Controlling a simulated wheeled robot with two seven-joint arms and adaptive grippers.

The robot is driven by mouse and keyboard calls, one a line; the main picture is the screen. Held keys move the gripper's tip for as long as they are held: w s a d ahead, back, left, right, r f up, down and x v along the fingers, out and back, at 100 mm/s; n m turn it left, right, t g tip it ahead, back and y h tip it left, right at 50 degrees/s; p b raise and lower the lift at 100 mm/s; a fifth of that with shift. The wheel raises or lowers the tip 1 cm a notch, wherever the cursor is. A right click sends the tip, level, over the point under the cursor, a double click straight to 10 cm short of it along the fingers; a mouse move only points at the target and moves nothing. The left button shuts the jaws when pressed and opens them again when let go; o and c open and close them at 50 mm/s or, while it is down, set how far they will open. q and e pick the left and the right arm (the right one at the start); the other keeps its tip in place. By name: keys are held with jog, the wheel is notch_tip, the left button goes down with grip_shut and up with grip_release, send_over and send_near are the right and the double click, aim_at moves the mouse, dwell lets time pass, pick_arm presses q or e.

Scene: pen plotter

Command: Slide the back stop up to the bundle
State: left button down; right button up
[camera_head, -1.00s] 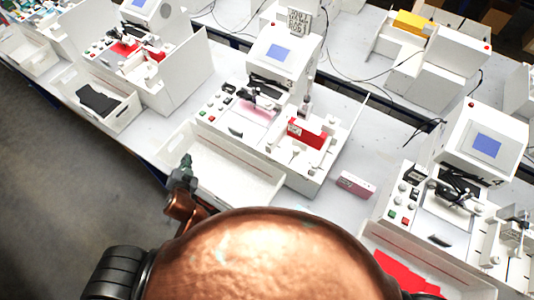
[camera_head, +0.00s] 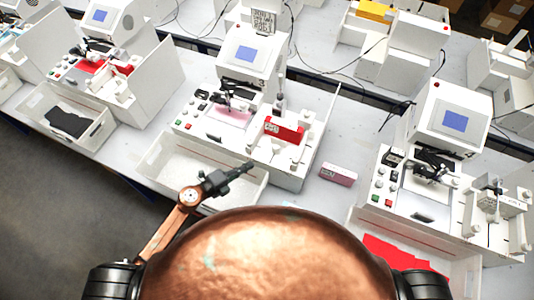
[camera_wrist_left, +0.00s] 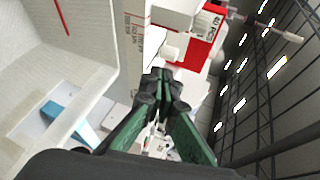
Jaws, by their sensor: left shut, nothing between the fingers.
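The bundle (camera_head: 285,130), red with a white label, sits in the right-hand bay of the middle white machine (camera_head: 303,178). It also shows in the left wrist view (camera_wrist_left: 204,50), with a white block and a white round knob (camera_wrist_left: 169,51) beside it. Small white parts stand around the bundle; I cannot tell which one is the back stop. My left gripper (camera_head: 250,166) is in front of the machine, over the tray's right end, apart from the bundle. In the left wrist view its fingers (camera_wrist_left: 160,88) are closed together with nothing between them. My right gripper is not in view.
A white tray (camera_head: 163,189) lies in front of the machine. A pink box (camera_head: 338,174) lies on the table to the right. A tall white panel (camera_head: 322,125) stands right of the bundle. Similar machines stand on both sides. A dark wire grid (camera_wrist_left: 262,85) shows in the left wrist view.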

aim_at(273, 151)
pick_arm(q)
jog(key=x, duration=0.7)
jog(key=r+p+x, duration=0.1)
jog(key=x, duration=0.2)
jog(key=shift+w+d, duration=0.3)
jog(key=shift+w, duration=0.05)
jog(key=shift+w, duration=0.1)
